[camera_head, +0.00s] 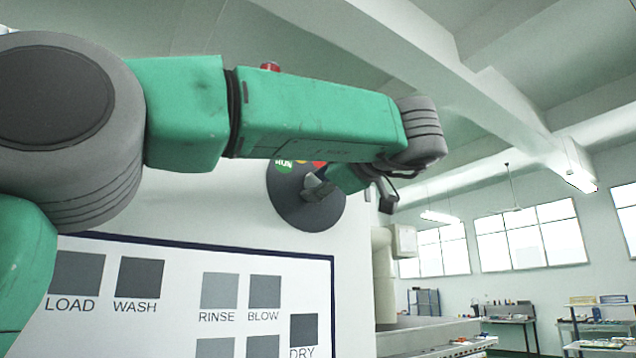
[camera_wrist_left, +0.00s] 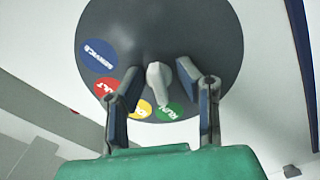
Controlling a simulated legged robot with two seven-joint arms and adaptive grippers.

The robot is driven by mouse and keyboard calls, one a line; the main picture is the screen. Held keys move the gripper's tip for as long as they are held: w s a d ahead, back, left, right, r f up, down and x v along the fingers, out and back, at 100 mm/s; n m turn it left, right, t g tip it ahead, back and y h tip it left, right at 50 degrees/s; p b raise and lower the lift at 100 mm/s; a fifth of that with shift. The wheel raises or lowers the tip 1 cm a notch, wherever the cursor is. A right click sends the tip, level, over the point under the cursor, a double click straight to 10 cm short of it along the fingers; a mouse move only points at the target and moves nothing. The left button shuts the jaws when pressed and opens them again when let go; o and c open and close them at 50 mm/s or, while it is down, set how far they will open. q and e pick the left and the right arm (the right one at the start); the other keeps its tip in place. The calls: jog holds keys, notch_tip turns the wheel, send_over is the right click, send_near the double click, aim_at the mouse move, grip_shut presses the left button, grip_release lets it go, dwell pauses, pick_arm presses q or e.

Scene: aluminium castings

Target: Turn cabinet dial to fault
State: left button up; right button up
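The cabinet dial is a dark grey round disc (camera_head: 303,213) on the white cabinet front. It also shows in the left wrist view (camera_wrist_left: 160,25), with a light grey knob (camera_wrist_left: 158,80) at its middle. Around its rim are a blue SERVICE label (camera_wrist_left: 99,56), a partly covered red label (camera_wrist_left: 107,89), a yellow label (camera_wrist_left: 142,108) mostly hidden by a finger, and a green RUN label (camera_wrist_left: 169,112). The knob's narrow end lies near the green label. My left gripper (camera_wrist_left: 158,72) is open, one finger on each side of the knob, with gaps visible. My right gripper is out of view.
A white panel (camera_head: 180,330) with grey squares marked LOAD, WASH, RINSE, BLOW and DRY lies below the dial. A beige pipe (camera_head: 384,275) stands at the cabinet's right. Workbenches (camera_head: 508,318) and windows are far back on the right.

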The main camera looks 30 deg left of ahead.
pick_arm(q)
jog(key=shift+s+d+r, duration=0.1)
jog(key=shift+d, duration=0.2)
jog(key=shift+s+d+r, duration=0.1)
jog(key=shift+d, duration=0.1)
grip_shut()
jog(key=shift+a, duration=0.1)
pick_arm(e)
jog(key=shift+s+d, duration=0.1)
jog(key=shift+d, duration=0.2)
pick_arm(q)
jog(key=shift+r, duration=0.1)
